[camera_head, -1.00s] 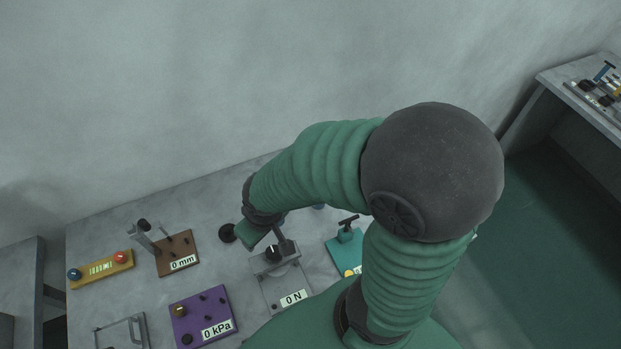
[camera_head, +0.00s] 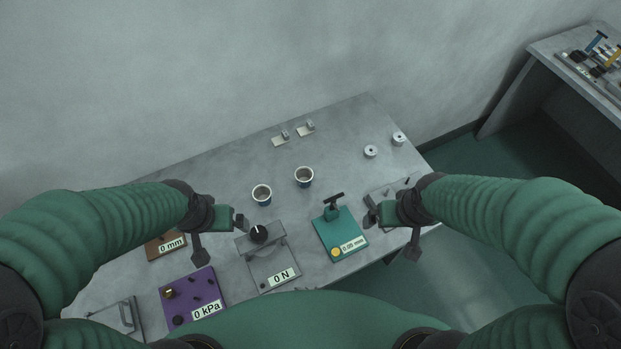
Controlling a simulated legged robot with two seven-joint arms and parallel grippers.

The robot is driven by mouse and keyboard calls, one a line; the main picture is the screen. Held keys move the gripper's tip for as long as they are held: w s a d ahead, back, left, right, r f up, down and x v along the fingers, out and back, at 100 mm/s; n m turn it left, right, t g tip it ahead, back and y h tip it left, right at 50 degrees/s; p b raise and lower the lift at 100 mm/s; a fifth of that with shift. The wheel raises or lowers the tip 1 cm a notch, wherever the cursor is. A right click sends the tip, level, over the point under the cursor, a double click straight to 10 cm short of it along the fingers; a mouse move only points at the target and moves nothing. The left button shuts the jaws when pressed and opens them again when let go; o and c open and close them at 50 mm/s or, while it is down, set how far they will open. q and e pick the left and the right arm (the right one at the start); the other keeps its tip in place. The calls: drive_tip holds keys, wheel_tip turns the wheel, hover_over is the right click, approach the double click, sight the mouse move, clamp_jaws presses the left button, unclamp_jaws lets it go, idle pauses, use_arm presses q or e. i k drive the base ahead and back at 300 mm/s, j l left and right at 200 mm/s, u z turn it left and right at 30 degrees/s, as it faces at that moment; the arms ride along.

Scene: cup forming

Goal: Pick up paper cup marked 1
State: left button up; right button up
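Two paper cups stand upright on the grey table. One cup (camera_head: 262,195) is nearer and to the left, the other cup (camera_head: 304,178) is farther back and to the right.
A grey device marked 0 N (camera_head: 270,265), a teal gauge (camera_head: 340,240) and a purple 0 kPa box (camera_head: 192,297) occupy the front. Two small metal brackets (camera_head: 306,129) and two pale round pieces (camera_head: 370,152) lie farther back. The table around the cups is clear.

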sight(304, 175)
drive_tip(key=i+l+u, duration=0.15)
drive_tip(key=l, duration=0.2)
drive_tip(key=l+u, duration=0.15)
drive_tip(key=l, duration=0.2)
drive_tip(key=u, duration=1.5)
